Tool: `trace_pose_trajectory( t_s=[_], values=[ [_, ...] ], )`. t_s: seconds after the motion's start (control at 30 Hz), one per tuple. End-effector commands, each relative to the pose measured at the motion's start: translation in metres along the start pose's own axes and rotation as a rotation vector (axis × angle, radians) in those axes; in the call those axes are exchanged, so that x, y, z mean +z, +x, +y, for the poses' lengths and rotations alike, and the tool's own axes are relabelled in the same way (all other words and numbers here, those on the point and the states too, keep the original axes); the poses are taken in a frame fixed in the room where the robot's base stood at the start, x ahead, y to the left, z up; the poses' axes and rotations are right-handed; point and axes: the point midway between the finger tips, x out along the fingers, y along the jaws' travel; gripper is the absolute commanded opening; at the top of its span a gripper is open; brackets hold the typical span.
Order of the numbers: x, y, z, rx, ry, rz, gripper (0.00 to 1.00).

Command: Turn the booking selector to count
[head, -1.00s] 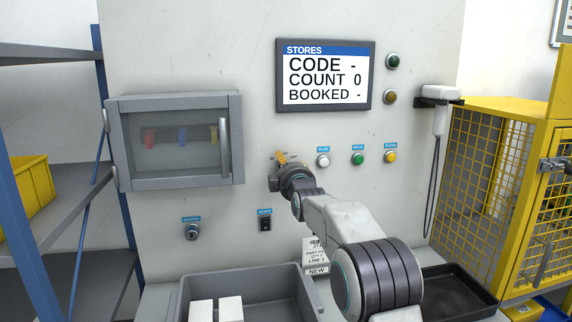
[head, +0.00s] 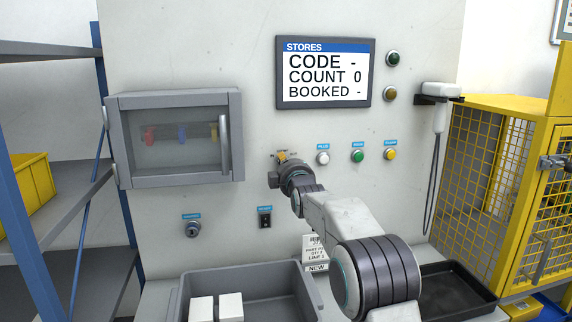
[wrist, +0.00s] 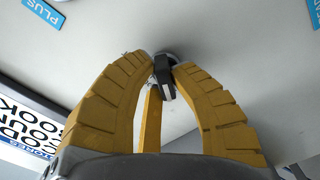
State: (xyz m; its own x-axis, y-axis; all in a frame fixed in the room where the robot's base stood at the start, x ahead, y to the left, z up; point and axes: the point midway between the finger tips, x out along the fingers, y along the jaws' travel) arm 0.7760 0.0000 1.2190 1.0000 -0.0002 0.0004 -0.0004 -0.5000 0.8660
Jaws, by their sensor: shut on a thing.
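The booking selector (wrist: 164,76) is a dark knob on a round base on the pale panel, seen at the top centre of the wrist view. My gripper (wrist: 161,70) has its yellow fingers closed around the knob, one on each side. In the head view my gripper (head: 282,158) is at the panel, left of the white button, and hides most of the selector. The selector's position marks cannot be read. The screen (head: 325,74) reads CODE -, COUNT 0, BOOKED -.
A white button (head: 323,158), a green button (head: 357,156) and a yellow button (head: 390,154) sit right of my gripper. A glass-fronted cabinet (head: 175,182) is to the left. A key switch (head: 192,229) and a black rocker switch (head: 265,221) are below. A grey bin (head: 255,280) stands beneath.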

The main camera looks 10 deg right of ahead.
Motion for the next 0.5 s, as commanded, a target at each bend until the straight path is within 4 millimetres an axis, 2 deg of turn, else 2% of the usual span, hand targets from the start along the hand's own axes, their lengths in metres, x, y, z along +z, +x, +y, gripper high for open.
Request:
trace_pose_trajectory(
  t_s=[0.27,0.5],
  values=[
    [0.0003,0.0,-0.0006,0.0,0.009,0.0,0.0],
    [0.0013,0.0,-0.0018,0.001,0.098,0.0,0.0]
  ],
)
